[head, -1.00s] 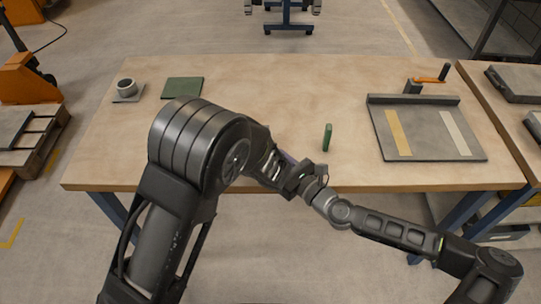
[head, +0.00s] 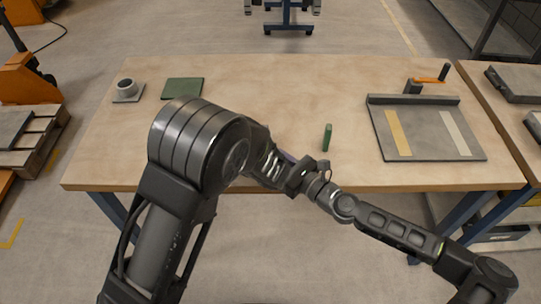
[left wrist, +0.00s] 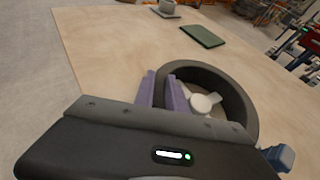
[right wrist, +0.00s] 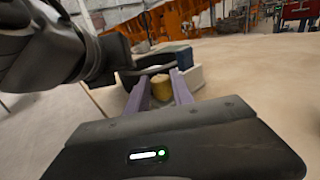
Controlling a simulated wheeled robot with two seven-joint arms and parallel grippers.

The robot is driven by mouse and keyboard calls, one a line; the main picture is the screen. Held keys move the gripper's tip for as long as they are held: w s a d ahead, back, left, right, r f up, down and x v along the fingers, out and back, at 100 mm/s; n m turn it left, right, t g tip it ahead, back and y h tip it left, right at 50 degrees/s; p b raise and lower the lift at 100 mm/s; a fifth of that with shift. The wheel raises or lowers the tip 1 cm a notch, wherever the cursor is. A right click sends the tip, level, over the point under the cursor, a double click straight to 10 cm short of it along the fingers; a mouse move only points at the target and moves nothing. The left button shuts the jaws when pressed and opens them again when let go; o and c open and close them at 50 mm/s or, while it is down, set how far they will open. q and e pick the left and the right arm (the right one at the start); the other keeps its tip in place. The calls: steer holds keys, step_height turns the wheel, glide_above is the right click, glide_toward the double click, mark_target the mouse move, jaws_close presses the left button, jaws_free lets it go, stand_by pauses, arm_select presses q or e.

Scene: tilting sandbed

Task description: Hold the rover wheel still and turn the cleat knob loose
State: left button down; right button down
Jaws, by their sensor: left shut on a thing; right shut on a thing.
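The rover wheel, a dark ring with a pale hub, shows in the left wrist view (left wrist: 240,92) and in the right wrist view (right wrist: 128,78). My left gripper (left wrist: 165,88) is shut on its rim with purple fingers. The yellow cleat knob (right wrist: 161,86) sits between the purple fingers of my right gripper (right wrist: 160,92), which is shut on it. In the head view my arms hide the wheel and knob, and the two grippers meet close together near the table's front edge.
The wooden table (head: 240,85) carries a green upright piece (head: 327,137) just beyond the grippers. A grey tray (head: 425,125) with two strips and an orange-handled crank (head: 430,79) stand right. A green mat (head: 182,88) and grey cup (head: 126,87) lie left. The table's middle is clear.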

steer(key=n+g+y, duration=0.1)
steer(key=g, duration=0.1)
steer(key=n+g+y, duration=0.1)
steer(key=n+g, duration=0.1)
steer(key=n+g+y, duration=0.1)
steer(key=g, duration=0.1)
steer(key=shift+w+d+f, duration=0.3)
steer(key=shift+w, duration=0.1)
steer(key=shift+w+d+r+n+g+y, duration=0.1)
steer(key=shift+n+g+y, duration=0.1)
steer(key=shift+n+g, duration=0.6)
steer(key=shift+w+a+f+n+g+y, duration=0.1)
steer(key=shift+n+g+y, duration=0.1)
steer(key=shift+n+g, duration=0.6)
steer(key=shift+w+d+r+n+g+y, duration=0.15)
steer(key=shift+n+g, duration=0.25)
steer(key=shift+g, duration=0.8)
steer(key=c, duration=1.1)
jaws_free()
steer(key=shift+r, duration=0.1)
steer(key=shift+t, duration=0.3)
